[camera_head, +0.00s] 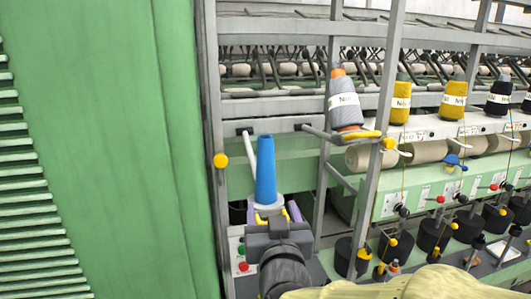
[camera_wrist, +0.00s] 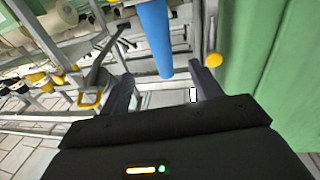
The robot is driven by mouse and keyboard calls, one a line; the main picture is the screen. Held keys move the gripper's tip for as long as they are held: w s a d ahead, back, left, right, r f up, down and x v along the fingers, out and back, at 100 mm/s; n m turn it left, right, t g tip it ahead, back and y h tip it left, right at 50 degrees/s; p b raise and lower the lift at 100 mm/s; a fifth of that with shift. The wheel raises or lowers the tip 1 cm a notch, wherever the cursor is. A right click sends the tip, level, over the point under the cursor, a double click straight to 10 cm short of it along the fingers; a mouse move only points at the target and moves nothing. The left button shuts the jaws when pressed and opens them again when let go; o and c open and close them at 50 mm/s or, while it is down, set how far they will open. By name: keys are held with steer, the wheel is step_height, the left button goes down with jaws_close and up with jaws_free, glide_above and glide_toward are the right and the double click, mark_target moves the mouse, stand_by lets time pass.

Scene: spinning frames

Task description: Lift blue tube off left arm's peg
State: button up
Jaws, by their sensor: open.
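My gripper (camera_head: 270,217) is just below and in front of the tube's foot. In the wrist view, my gripper (camera_wrist: 158,72) has its two dark fingers wide apart. The blue tube (camera_wrist: 155,38) shows in the gap between them, its end near fingertip level. I see no finger touching it.
Yellow cones (camera_head: 400,100) and a black cone (camera_head: 499,97) stand farther right. A green panel (camera_head: 100,130) fills the left. A yellow ball (camera_head: 220,160) sticks out of the left post.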

step_height(320, 180, up, 3)
steer(key=s+t, duration=0.1)
steer(key=p, duration=0.5)
glide_toward(266, 158)
steer(key=shift+m, duration=0.3)
steer(key=w, duration=0.4)
steer(key=w+r, duration=0.1)
steer(key=w, duration=0.1)
steer(key=shift+a, duration=0.2)
steer(key=shift+w+t, duration=0.3)
steer(key=shift+w, duration=0.15)
steer(key=p+x, duration=0.4)
steer(key=shift+w+a, duration=0.2)
steer(key=shift+w, duration=0.1)
steer(key=shift+w+f, duration=0.1)
steer(key=shift+w, duration=0.15)
